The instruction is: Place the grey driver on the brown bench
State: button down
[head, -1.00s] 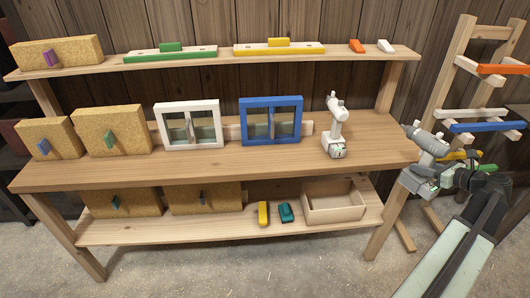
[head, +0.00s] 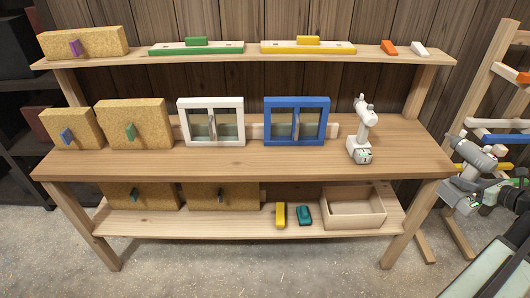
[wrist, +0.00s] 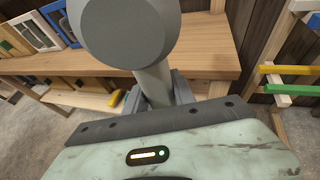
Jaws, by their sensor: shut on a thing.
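The grey driver (head: 474,157) is at the right of the head view, beyond the bench's right end. My gripper (head: 492,192) is shut on it and holds it in the air. In the wrist view the driver (wrist: 125,30) is large, its round body at the top and its handle between the fingers of my gripper (wrist: 163,90). The brown bench (head: 270,166) has a wide wooden top in the middle of the head view; its end also shows in the wrist view (wrist: 205,60). A white driver (head: 364,125) stands upright on the bench top, near its right end.
Cork blocks, a white window frame (head: 211,122) and a blue window frame (head: 297,120) stand along the bench's back. The front strip of the top is clear. An upper shelf (head: 250,58) overhangs behind. A wooden rack (head: 490,80) stands at right.

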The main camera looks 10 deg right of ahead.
aim_at(386, 150)
jog(key=i, duration=0.9)
